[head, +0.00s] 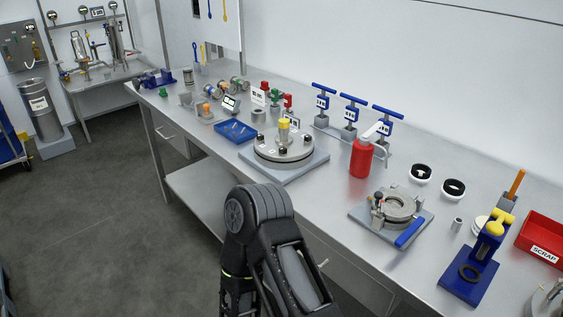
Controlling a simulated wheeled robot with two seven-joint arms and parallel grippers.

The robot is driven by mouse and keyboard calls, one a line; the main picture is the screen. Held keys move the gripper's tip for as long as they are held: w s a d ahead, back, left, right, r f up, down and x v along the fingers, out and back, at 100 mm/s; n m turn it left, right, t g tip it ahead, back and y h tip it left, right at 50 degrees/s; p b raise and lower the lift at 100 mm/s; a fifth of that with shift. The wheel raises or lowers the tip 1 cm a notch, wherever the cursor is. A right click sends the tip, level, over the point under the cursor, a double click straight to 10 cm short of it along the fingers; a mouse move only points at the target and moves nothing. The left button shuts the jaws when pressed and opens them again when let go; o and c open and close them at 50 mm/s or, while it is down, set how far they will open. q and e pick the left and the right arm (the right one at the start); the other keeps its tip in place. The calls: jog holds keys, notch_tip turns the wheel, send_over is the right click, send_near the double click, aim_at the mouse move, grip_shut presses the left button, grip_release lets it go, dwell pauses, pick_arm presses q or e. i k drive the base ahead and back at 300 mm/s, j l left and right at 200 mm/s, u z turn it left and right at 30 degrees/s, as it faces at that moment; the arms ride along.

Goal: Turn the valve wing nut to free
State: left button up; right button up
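I cannot tell for certain which part is the valve wing nut. A yellow winged piece (495,225) sits on top of a blue stand (470,287) near the right end of the bench. It is the part that looks most like a wing nut. Several valves with blue T-handles (350,115) stand in a row at the back of the bench. A round metal lid (283,149) with black knobs and a yellow-topped fitting sits on a grey plate mid-bench. My dark arm links rise at the bottom centre, in front of the bench. Neither gripper shows.
The long steel bench (325,195) runs from upper left to lower right. On it are a red bottle (361,158), a clamp fixture with a blue handle (410,233), black-and-white rings (453,188), a blue tray (235,131) and a red SCRAP bin (543,240). The floor at left is clear.

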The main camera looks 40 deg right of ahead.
aim_at(380, 212)
jog(key=i+u, duration=0.3)
jog(key=i, duration=0.3)
jog(key=i+l+u, duration=0.1)
jog(key=i+u, duration=0.2)
jog(key=i, duration=0.3)
jog(key=z, duration=4.9)
